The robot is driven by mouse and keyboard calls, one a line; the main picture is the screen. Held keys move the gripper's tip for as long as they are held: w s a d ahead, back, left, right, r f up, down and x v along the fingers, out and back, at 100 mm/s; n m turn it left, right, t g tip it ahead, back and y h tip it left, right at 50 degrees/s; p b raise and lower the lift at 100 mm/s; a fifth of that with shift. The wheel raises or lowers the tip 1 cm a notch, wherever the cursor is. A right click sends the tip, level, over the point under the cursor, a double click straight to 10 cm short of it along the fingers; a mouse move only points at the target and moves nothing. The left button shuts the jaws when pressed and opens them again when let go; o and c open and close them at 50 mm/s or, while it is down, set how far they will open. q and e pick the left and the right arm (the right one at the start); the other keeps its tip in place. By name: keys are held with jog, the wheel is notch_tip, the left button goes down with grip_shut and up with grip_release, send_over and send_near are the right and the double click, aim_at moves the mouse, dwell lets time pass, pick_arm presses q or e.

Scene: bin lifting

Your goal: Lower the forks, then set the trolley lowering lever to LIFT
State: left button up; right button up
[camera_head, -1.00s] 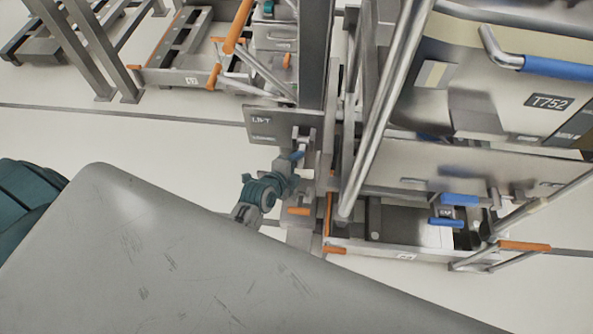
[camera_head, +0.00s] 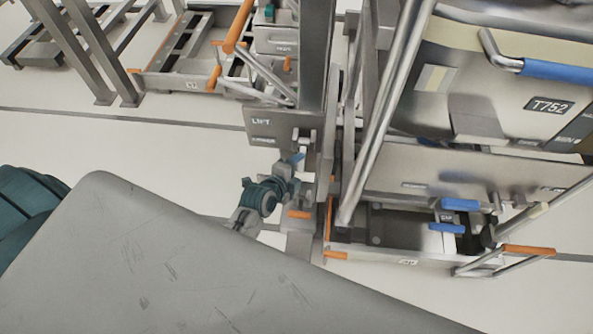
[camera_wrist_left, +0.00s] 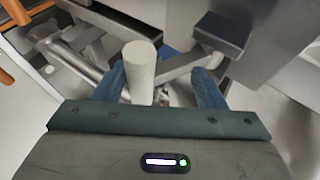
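The plate marked LIFT (camera_head: 262,122) is on the trolley's column in the head view. A short lever with a blue tip (camera_head: 298,158) hangs by its right end. My left gripper (camera_head: 291,172) is just below the lever; touching or apart cannot be told there. In the left wrist view its two blue fingers (camera_wrist_left: 160,88) are spread. A pale round stub (camera_wrist_left: 140,68) shows between them, nearer the left finger, with no clear grip. A dark blue block on a bent metal arm (camera_wrist_left: 222,32) is beyond the right finger. The forks cannot be made out clearly.
A steel bin marked T752 (camera_head: 470,90) with a blue handle fills the upper right. Below is a base frame with orange ends (camera_head: 375,258). A small orange piece (camera_head: 299,214) is just under my gripper.

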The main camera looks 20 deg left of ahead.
pick_arm(q)
jog(key=shift+o, duration=1.3)
jog(key=shift+w+f, duration=0.15)
jog(key=shift+f, duration=0.05)
jog(key=shift+w+a, duration=0.1)
jog(key=shift+w, duration=0.05)
pick_arm(e)
jog(key=shift+w, duration=0.2)
pick_arm(q)
jog(key=shift+f, duration=0.1)
pick_arm(e)
jog(key=shift+a, duration=0.1)
pick_arm(q)
jog(key=shift+s+a, duration=0.1)
jog(key=shift+s, duration=0.3)
jog(key=v, duration=1)
jog(key=shift+r+b, duration=0.35)
jog(key=shift+b, duration=0.05)
pick_arm(e)
jog(key=shift+w+a+r, duration=0.1)
jog(key=shift+w+r, duration=0.2)
jog(key=shift+w, duration=0.25)
jog(key=shift+w+r, duration=0.25)
jog(key=shift+w, duration=0.3)
